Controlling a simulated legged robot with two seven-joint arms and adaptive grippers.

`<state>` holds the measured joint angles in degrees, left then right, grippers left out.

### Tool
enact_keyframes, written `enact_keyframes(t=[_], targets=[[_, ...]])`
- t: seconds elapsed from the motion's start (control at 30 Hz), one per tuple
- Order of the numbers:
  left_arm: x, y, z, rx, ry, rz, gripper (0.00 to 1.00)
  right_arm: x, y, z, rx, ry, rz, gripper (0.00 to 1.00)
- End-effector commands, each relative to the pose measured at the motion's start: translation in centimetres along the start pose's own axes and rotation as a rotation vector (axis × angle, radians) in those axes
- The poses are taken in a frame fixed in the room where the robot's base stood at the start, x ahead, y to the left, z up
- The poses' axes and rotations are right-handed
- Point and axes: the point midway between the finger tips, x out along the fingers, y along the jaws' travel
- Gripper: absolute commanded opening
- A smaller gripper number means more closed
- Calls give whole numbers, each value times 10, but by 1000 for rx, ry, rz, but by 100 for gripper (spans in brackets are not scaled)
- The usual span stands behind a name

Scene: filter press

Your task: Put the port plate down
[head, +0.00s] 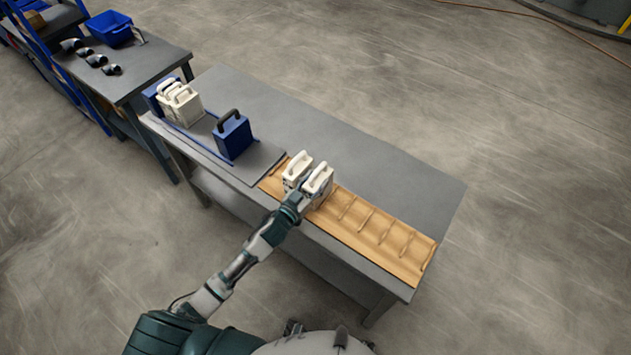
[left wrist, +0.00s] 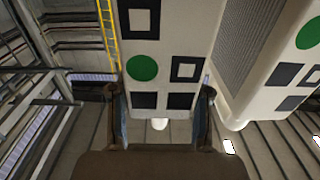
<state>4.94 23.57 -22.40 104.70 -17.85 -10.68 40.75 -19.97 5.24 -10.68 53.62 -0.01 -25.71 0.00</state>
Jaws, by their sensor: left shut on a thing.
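My left gripper (head: 303,198) is shut on a white port plate (head: 319,181) with a white handle on top, at the wooden slotted rack (head: 372,222). In the left wrist view the held plate (left wrist: 165,50) shows a green dot and black squares between the two fingers of my left gripper (left wrist: 160,112). A second white plate (head: 296,168) stands close beside it on the left; it also shows in the left wrist view (left wrist: 265,60). I cannot tell whether the held plate touches the rack. My right gripper is not in view.
The rack's right part has several empty slots. On a grey board at the table's left stand a blue plate (head: 232,136), white plates (head: 181,103) and another blue plate (head: 154,97). The grey table top (head: 350,140) behind the rack is clear. A side table (head: 140,68) holds a blue bin (head: 110,28).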

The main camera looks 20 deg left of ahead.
Motion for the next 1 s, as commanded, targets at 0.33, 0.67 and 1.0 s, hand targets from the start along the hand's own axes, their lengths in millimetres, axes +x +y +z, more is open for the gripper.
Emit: enact_keyframes(t=[0.33, 0.67, 1.0], targets=[[0, 0, 0, 0, 0, 0, 58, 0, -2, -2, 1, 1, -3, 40], [-6, 1, -1, 0, -1, 0, 58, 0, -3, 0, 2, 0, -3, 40], [-78, 0, 1, -3, -3, -1, 58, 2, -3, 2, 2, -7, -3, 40]])
